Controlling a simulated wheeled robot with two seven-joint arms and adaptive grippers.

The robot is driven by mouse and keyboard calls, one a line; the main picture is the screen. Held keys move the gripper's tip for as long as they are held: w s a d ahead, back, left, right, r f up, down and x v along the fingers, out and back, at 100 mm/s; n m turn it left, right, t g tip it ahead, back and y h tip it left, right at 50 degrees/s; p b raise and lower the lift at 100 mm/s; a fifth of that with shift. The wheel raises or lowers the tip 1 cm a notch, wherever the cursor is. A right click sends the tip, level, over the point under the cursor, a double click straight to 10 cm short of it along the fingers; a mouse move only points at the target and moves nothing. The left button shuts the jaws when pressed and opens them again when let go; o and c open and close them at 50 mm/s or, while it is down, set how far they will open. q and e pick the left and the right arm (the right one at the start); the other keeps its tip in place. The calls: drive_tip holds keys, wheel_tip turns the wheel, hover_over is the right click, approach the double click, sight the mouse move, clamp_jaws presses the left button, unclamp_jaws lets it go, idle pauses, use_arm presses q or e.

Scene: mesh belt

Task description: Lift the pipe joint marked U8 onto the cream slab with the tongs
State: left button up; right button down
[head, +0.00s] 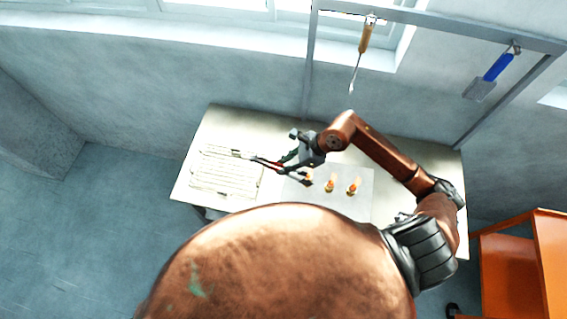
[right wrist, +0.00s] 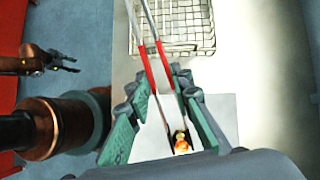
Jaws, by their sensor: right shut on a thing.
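My right gripper (head: 304,160) is shut on the tongs. Small orange and brass pipe joints (head: 329,185), (head: 351,189) stand on a pale grey square sheet (head: 362,208). No U8 mark is readable. I cannot tell which surface is the cream slab. My left gripper (right wrist: 68,64) is empty, off to the left.
A wire mesh (head: 225,172) lies on the left of the pale table (head: 205,130). A wood-handled tool (head: 365,40) and a blue-handled tool (head: 490,72) hang from a grey frame behind the table. An orange shelf unit (head: 508,265) stands at the right.

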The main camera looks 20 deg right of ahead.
drive_tip(key=shift+f, duration=0.1)
drive_tip(key=c, duration=2)
unclamp_jaws()
drive_tip(key=shift+c, duration=0.2)
wheel_tip(320, 180, up, 10)
drive_tip(key=p, duration=0.4)
